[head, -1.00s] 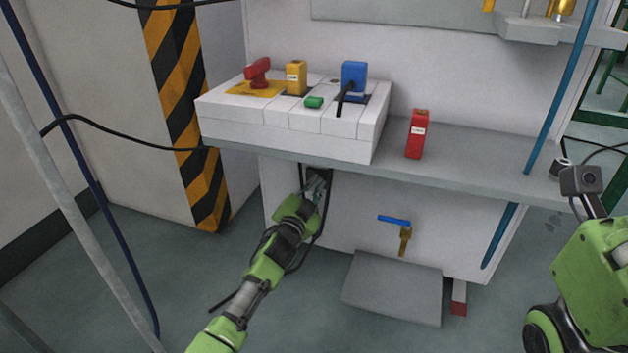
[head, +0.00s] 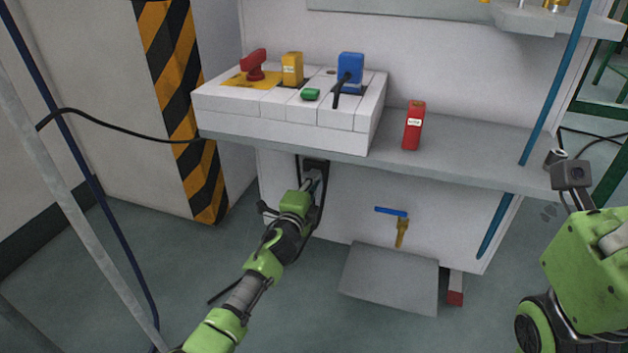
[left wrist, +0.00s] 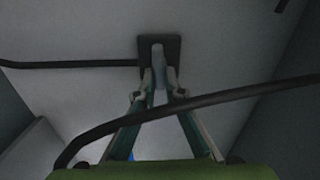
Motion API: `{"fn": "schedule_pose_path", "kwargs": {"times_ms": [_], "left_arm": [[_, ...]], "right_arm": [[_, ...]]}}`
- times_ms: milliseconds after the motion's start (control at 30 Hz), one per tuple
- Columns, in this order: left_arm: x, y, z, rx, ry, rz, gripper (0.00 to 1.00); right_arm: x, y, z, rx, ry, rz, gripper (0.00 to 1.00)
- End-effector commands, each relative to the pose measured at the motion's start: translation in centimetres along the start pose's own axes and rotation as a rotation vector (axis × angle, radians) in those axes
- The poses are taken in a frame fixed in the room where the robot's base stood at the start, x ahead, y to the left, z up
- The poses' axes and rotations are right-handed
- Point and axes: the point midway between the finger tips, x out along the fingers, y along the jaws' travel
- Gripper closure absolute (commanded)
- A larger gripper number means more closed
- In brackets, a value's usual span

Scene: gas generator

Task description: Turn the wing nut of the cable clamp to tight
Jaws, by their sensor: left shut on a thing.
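The cable clamp is a dark plate (left wrist: 174,46) on the underside-shadowed white cabinet front in the left wrist view; it also shows in the head view (head: 316,164) below the shelf. A pale grey upright piece, seemingly the wing nut (left wrist: 158,62), stands out from the plate. My left gripper (left wrist: 160,84) is shut on it, a finger on each side. In the head view my left gripper (head: 312,184) reaches up to the plate, and the nut is mostly hidden.
A black cable (left wrist: 70,64) runs to the plate from the left. A dark hose (left wrist: 220,96) crosses before my fingers. Above is the shelf (head: 460,150) with the white switch box (head: 280,133). A blue-handled valve (head: 392,212) is to the right.

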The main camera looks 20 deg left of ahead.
Motion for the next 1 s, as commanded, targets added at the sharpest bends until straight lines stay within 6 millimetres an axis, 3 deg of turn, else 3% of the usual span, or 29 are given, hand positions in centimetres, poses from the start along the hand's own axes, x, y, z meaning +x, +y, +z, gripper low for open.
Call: {"fn": "schedule_pose_path", "kwargs": {"times_ms": [733,800,833,1000], "left_arm": [[0.21,-0.46,-0.07,0.095,0.001,-0.009,1.0],[0.21,-0.46,-0.07,0.095,0.001,-0.009,0.78],[0.21,-0.46,-0.08,0.094,0.001,-0.009,0.74],[0.18,-0.37,-0.1,0.093,0.002,-0.008,0.74]], "right_arm": [[0.31,-0.03,-0.43,-0.002,0.015,-0.003,1.0],[0.31,-0.02,-0.43,-0.002,0.015,-0.003,1.0],[0.31,-0.02,-0.43,-0.002,0.015,-0.003,1.0],[0.3,-0.01,-0.42,-0.002,0.015,-0.002,1.0]]}}
